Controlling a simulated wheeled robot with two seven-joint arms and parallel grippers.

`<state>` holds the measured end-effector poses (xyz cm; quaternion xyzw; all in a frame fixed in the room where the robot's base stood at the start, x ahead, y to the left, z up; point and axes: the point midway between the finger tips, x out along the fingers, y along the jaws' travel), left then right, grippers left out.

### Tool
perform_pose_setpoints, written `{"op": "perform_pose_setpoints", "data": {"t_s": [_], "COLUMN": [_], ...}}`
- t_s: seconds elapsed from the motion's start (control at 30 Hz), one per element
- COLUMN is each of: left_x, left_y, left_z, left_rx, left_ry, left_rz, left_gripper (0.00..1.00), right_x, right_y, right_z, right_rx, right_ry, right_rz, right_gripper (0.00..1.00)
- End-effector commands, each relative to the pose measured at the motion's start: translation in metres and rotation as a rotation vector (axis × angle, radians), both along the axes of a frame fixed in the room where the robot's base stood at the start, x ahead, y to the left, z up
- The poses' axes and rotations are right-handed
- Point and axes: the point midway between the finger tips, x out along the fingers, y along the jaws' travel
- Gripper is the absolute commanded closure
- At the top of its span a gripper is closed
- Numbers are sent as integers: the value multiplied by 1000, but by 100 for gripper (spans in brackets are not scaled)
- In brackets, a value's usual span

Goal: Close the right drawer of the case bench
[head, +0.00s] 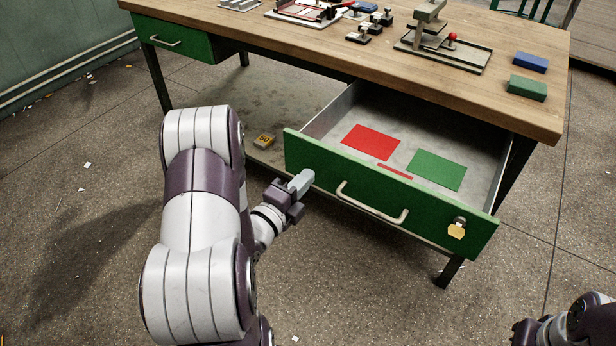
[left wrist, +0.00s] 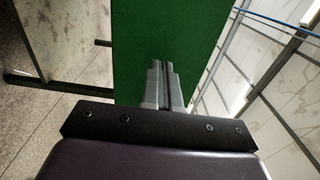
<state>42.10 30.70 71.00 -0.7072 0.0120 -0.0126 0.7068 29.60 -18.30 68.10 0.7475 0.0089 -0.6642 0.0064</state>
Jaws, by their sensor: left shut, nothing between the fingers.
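The right drawer (head: 310,160) of the case bench (head: 480,95) is pulled well out. It has a green front with a pale bar handle (head: 372,205) and a brass padlock (head: 457,230) at its right end. A red sheet (head: 371,141) and a green sheet (head: 436,170) lie inside. My left gripper (head: 302,182) is shut and empty, close to the left end of the drawer front; I cannot tell if it touches. In the left wrist view its fingers (left wrist: 165,85) point at the green panel (left wrist: 170,35). My right arm shows at the lower right; its fingers are not visible.
The left drawer (head: 172,38) of the bench is shut. The bench top holds a press (head: 428,35), several stamps, a blue block (head: 531,62) and a green block (head: 527,88). A small yellow object (head: 264,141) lies beneath the bench. The floor before the drawer is clear apart from scraps.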

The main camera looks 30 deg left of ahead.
Motion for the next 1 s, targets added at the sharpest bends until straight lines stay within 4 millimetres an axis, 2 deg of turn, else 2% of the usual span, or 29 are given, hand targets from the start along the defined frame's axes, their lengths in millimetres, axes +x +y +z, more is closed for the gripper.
{"op": "perform_pose_setpoints", "data": {"t_s": [0.2,0.57,0.73,0.87,1.0], "left_x": [17,19,27,44,75], "left_y": [-1,0,0,-2,-3], "left_z": [-1,0,-1,-2,-3], "left_rx": [0,0,2,2,3], "left_ry": [1,1,-1,-2,-2], "left_rz": [0,1,0,-2,-3], "left_gripper": [100,100,100,100,100], "right_x": [0,0,0,0,0], "right_y": [0,0,0,0,0], "right_z": [-3,-3,-6,-11,-20], "right_rx": [0,0,0,0,0], "right_ry": [0,0,0,0,0], "right_rz": [0,0,0,0,0], "right_gripper": [100,100,100,100,100]}}
